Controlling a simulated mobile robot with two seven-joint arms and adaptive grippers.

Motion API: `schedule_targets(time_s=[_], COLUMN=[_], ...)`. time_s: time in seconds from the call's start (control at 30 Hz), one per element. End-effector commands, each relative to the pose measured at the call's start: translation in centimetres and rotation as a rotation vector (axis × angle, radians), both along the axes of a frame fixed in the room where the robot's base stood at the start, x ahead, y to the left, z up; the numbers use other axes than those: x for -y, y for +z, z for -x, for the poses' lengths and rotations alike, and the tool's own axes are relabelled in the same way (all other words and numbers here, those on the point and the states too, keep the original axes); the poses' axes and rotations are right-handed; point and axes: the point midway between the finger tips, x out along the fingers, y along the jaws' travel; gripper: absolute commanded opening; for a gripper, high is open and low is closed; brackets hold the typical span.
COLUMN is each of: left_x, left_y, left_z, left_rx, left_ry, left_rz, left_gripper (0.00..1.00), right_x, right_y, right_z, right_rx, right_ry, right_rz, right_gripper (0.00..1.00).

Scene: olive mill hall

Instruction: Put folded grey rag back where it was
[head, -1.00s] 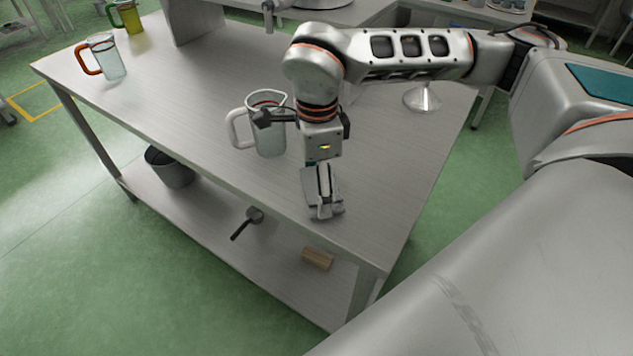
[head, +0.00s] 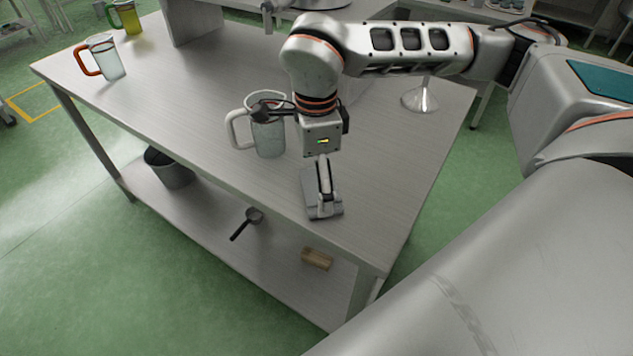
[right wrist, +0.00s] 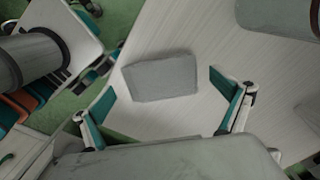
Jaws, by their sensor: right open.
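The folded grey rag (head: 311,203) lies flat on the table near its front edge, at the right end. In the right wrist view, the rag (right wrist: 160,77) is a grey rectangle on the pale tabletop. My right gripper (head: 324,184) is just above the rag and hides part of it in the head view. In the wrist view, its teal-padded fingers (right wrist: 166,92) are spread wide, one on each side of the rag, with gaps between. It holds nothing. My left gripper is not in view.
A clear jug with a pale handle (head: 268,136) stands just left of my right gripper. A jug with an orange handle (head: 112,62) is at the far left. A metal funnel-like piece (head: 421,98) is behind right. The lower shelf holds a dark bucket (head: 170,168) and wooden block (head: 317,258).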

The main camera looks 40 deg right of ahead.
Motion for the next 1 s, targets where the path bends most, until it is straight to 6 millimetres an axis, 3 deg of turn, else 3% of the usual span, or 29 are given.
schedule_targets(time_s=[0.3, 0.5, 0.7, 1.0], left_x=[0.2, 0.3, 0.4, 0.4], left_y=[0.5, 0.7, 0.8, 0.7], left_z=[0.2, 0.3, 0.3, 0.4], left_rx=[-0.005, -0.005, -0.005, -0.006], left_ry=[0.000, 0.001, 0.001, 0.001], left_rz=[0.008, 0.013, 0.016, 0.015], left_gripper=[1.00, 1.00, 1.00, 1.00], right_x=[0.0, 0.0, 0.0, 0.0], right_y=[6.8, 9.7, 10.7, 10.7], right_z=[-0.1, 0.0, 0.0, 0.0], right_rx=[0.007, 0.003, 0.001, 0.000], right_ry=[0.000, 0.000, 0.000, 0.000], right_rz=[0.000, 0.000, 0.000, 0.000], right_gripper=[0.99, 0.99, 0.99, 0.99])
